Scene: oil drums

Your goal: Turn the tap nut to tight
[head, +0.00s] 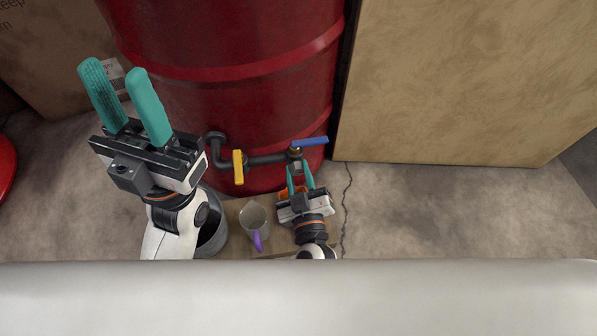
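The pipe on the red drum (235,85) carries two taps. One has a yellow handle (238,167) pointing down. The other, to its right, has a blue handle (311,142) lying roughly sideways. Below the blue handle is a small grey fitting, which looks like the tap nut (297,166). My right gripper (298,168) is at this fitting, its teal fingers apart with the tips close on either side. Whether they touch it I cannot tell. My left gripper (113,70) is open and empty, raised at the left in front of the drum.
A grey bucket (212,235) is partly hidden by my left arm. Large brown boxes (460,80) flank the drum. Floor at right is clear.

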